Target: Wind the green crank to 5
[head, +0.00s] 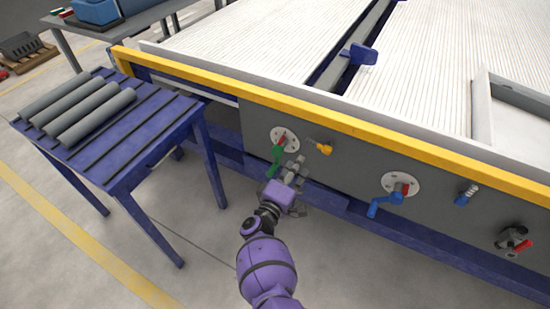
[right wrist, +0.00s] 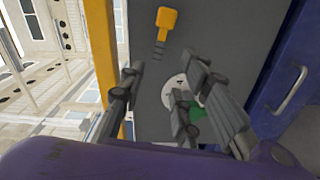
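The green crank (head: 275,162) hangs from a round white dial (head: 284,139) on the grey front panel of the large table. Its handle points down and slightly left; the dial's numbers are too small to read. My right gripper (head: 292,172) is just right of the crank, in front of the panel. In the right wrist view its fingers (right wrist: 155,90) are spread apart. A green part of the crank (right wrist: 198,113) shows behind and between the right-hand fingers, and the dial (right wrist: 177,90) is partly hidden by them. Contact cannot be told. My left gripper is out of view.
A blue side table (head: 150,150) with grey pipes (head: 85,110) stands left.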

